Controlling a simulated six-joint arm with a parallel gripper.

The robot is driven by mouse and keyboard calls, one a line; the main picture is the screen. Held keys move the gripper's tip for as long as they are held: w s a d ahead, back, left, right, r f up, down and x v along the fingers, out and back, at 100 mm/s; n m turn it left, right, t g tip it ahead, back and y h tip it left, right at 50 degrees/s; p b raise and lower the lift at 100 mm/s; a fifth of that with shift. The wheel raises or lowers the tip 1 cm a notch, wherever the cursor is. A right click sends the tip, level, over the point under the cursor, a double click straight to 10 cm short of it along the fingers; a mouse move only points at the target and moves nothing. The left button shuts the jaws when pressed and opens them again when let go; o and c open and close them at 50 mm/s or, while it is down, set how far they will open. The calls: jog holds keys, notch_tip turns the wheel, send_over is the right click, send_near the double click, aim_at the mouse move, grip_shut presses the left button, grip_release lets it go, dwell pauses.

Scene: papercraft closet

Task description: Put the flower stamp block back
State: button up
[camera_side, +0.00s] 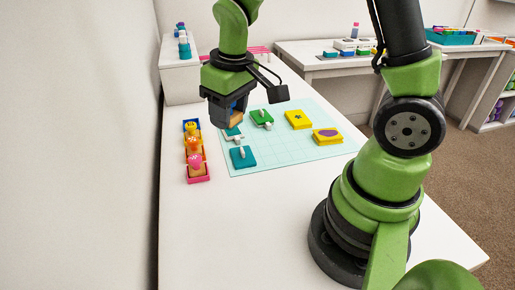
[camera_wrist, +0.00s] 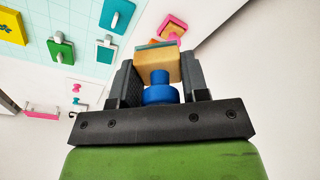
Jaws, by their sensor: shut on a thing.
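My gripper (camera_side: 236,118) is raised above the far left part of the table, left of the mat. In the wrist view my gripper (camera_wrist: 157,75) is shut on a wooden block (camera_wrist: 152,66) with a round blue knob (camera_wrist: 160,93) and a thin teal layer on its far face. The block also shows, partly hidden by the fingers, in the side view (camera_side: 236,116). Its stamp face is hidden, so I cannot tell its motif. A row of small coloured trays (camera_side: 198,179) holds stamps with yellow, orange and pink knobs, left of the mat.
A pale teal gridded mat (camera_side: 285,155) carries teal (camera_side: 243,158), green (camera_side: 262,117) and yellow (camera_side: 327,136) pieces. A white box (camera_side: 180,80) stands against the wall at the back left. The front left of the table is clear.

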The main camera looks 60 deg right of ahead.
jog(key=d+f+m, duration=0.3)
jog(key=d+m, duration=0.1)
jog(key=d, duration=0.6)
jog(key=m+h, duration=0.1)
jog(key=m, duration=0.3)
send_over(280, 142)
jog(key=a, duration=0.1)
notch_tip(280, 142, down, 4)
jog(key=shift+g, duration=0.3)
jog(key=f, duration=0.9)
jog(key=shift+s+d+f, duration=0.15)
jog(key=shift+s+d, duration=0.05)
jog(key=shift+d, duration=0.1)
jog(key=shift+f, duration=0.35)
jog(key=o, duration=1.1)
jog(key=shift+f, duration=0.15)
